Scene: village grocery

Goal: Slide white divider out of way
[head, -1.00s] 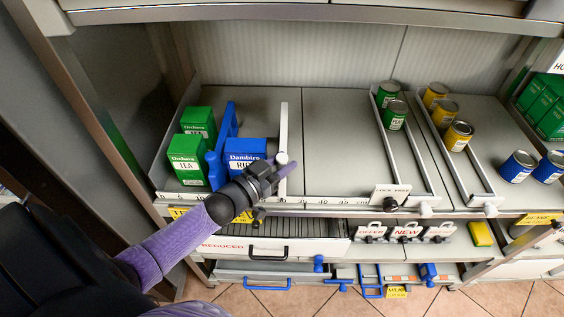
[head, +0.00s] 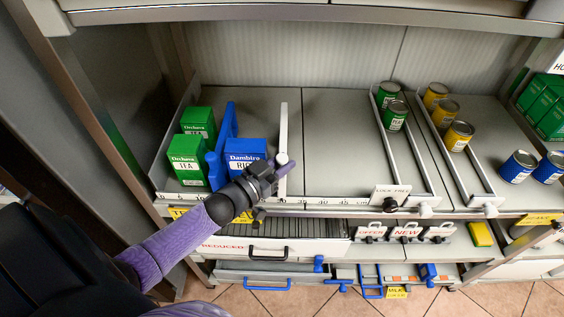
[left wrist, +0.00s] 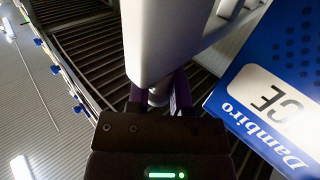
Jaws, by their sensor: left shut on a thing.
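The white divider (head: 284,125) stands upright on the shelf, running front to back, just right of the blue rice box (head: 246,152). My left gripper (head: 280,164) is at its front end, shut on the divider's front knob. In the left wrist view the divider (left wrist: 165,40) rises as a pale bar directly beyond the fingers (left wrist: 160,95), which partly hide the knob. The rice box (left wrist: 275,85) shows close on the right there. My right gripper is not in view.
A blue divider (head: 226,135) stands between the green tea boxes (head: 186,160) and the rice box. The shelf right of the white divider is bare up to a metal divider (head: 408,155) beside green cans (head: 395,116). A "LOCK FREE" sign (head: 390,194) is at the front edge.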

